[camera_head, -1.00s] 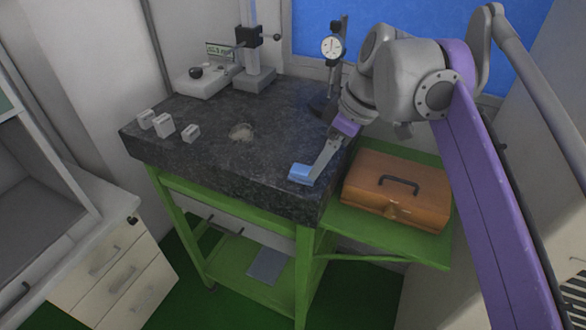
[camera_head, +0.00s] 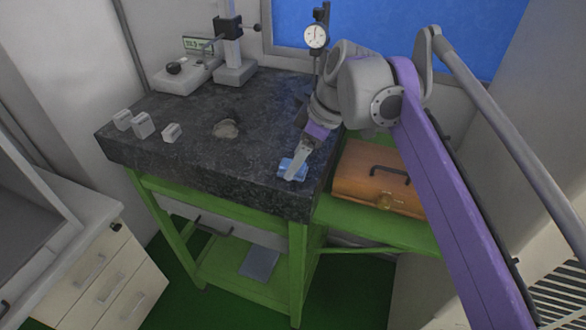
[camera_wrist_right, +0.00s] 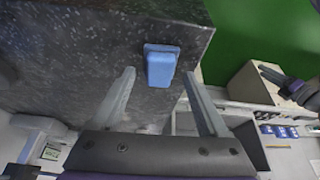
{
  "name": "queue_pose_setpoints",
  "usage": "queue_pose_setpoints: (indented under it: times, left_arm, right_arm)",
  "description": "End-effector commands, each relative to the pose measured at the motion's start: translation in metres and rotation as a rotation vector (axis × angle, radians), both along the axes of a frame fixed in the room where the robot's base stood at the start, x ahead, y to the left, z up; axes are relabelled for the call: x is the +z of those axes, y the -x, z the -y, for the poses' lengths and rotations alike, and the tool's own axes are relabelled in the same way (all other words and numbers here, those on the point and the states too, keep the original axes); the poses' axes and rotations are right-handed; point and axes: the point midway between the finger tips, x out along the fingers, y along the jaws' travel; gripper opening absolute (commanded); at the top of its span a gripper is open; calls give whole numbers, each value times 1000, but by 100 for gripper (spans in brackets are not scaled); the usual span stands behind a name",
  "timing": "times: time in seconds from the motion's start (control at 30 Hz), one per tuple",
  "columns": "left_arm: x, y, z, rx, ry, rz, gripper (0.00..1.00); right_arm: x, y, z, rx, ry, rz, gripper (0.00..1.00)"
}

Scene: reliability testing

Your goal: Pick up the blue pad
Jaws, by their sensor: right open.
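The blue pad (camera_head: 291,168) lies on the dark stone slab (camera_head: 190,168) near its front right corner. In the right wrist view the blue pad (camera_wrist_right: 161,66) lies ahead of my right gripper (camera_wrist_right: 158,82), between the lines of its two fingers. My right gripper (camera_head: 296,174) is open with nothing between its fingers. In the head view its fingers partly cover the pad; I cannot tell whether they touch it.
Several small light blocks (camera_head: 142,125) stand at the slab's left. A dial gauge stand (camera_head: 316,38) and a post stand (camera_head: 233,70) are at the back. A brown case (camera_head: 360,182) sits on the green side shelf, right of the slab. The slab's middle is mostly clear.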

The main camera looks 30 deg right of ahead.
Motion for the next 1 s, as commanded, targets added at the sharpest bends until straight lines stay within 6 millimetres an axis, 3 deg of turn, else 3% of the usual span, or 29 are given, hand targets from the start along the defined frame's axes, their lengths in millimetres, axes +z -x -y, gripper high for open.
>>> queue_pose_setpoints:
  times: [0.33,0.73,0.77,1.0]
  left_arm:
    - [-1,0,0,0,0,0,50]
    - [-1,0,0,0,0,0,50]
    - [-1,0,0,0,0,0,50]
    - [-1,0,0,0,0,0,50]
  right_arm:
    - [-8,-2,-2,0,0,0,76]
    - [-8,-2,-2,0,0,0,4]
    - [-8,-2,-2,0,0,0,0]
    - [-7,-2,-2,0,0,0,0]
